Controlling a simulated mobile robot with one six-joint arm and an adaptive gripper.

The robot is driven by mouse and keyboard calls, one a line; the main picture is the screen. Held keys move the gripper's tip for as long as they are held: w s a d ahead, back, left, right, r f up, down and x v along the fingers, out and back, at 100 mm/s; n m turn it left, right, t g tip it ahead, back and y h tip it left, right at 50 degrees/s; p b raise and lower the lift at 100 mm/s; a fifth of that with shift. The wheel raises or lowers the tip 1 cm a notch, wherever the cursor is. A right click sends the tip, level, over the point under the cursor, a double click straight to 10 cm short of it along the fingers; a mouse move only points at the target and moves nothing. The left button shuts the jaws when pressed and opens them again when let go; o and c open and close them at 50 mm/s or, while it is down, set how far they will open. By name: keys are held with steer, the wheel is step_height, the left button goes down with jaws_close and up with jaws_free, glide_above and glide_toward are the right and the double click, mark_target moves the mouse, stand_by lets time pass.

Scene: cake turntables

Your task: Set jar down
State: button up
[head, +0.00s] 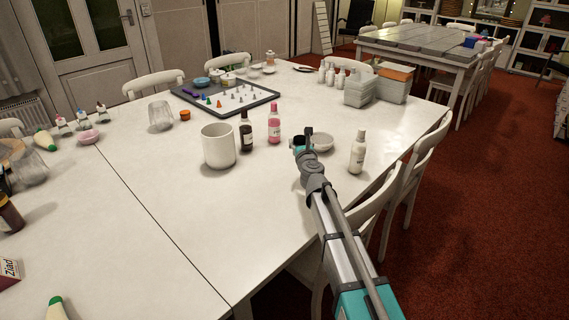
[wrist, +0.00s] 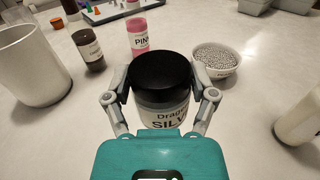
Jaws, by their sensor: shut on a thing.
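The jar (wrist: 163,107) has a black lid and a pale label reading "SILV". In the wrist view it sits upright between the fingers of my gripper (wrist: 160,93), which are shut on its sides. In the head view my gripper (head: 305,145) is over the right part of the white table (head: 275,195), and the jar is mostly hidden by it. Whether the jar's base touches the table cannot be told, as its lower part is hidden. A small white bowl of silver beads (wrist: 217,62) stands just right of and behind the jar.
A pink bottle (head: 274,126) and a dark brown bottle (head: 246,134) stand behind and left. A large white pot (head: 218,148) is further left. A white bottle (head: 357,153) stands right, near the table edge. The table's front middle is clear.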

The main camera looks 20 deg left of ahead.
steer(key=a+f+b, duration=0.1)
steer(key=a+f, duration=0.1)
steer(key=w+a+f+b, duration=0.1)
steer(key=a+f+b, duration=0.1)
steer(key=w+a+f+b, duration=0.1)
steer(key=f+b, duration=0.1)
steer(key=shift+w+a, duration=0.1)
steer(key=shift+a, duration=0.3)
steer(key=shift+r, duration=0.1)
steer(key=shift+w+a+f+b, duration=0.15)
steer(key=shift+a+f+b, duration=0.15)
steer(key=shift+f+b, duration=1.75)
steer(key=shift+b, duration=0.1)
steer(key=shift+f, duration=0.1)
steer(key=o, duration=1.1)
steer(key=shift+c, duration=0.2)
steer(key=shift+r, duration=0.2)
